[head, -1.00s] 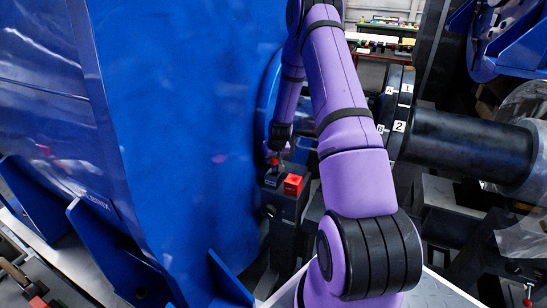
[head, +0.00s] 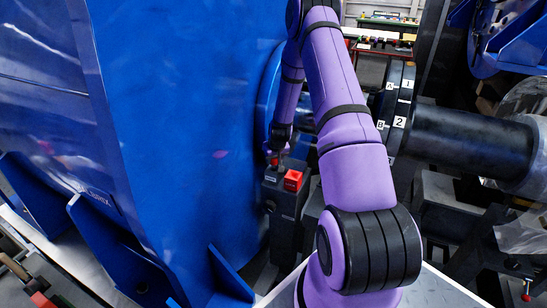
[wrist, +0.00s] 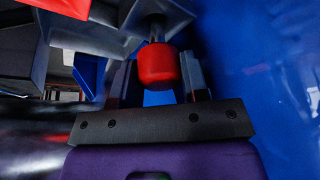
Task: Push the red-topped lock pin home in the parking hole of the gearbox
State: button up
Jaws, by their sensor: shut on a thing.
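The lock pin's red top (wrist: 157,68) sits between the two fingers of my gripper (wrist: 157,85) in the wrist view. My gripper is shut on the pin. The pin's metal stem (wrist: 155,29) runs from the red top to a grey block (wrist: 118,13). I cannot tell how deep it sits. In the head view my gripper (head: 278,154) is above the dark post (head: 283,208), beside the large blue housing (head: 185,130). The red top is a small red patch (head: 274,162) there. I cannot make out the parking hole itself.
A red block (head: 293,180) sits on the post just right of the pin and shows large in the wrist view (wrist: 75,37). A black shaft (head: 465,145) and a coupling with number labels (head: 400,110) lie to the right. The blue housing wall is close on the left.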

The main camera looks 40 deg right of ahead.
jog(key=shift+f, duration=0.35)
jog(key=o, duration=1.1)
jog(key=v, duration=1)
jog(key=shift+s+r, duration=0.2)
jog(key=shift+r, duration=0.1)
jog(key=shift+s+a, duration=0.75)
jog(key=shift+a, duration=1.1)
jog(key=shift+s+a, duration=0.8)
jog(key=shift+a, duration=1.05)
jog(key=shift+s+a, duration=0.75)
jog(key=shift+a, duration=1.15)
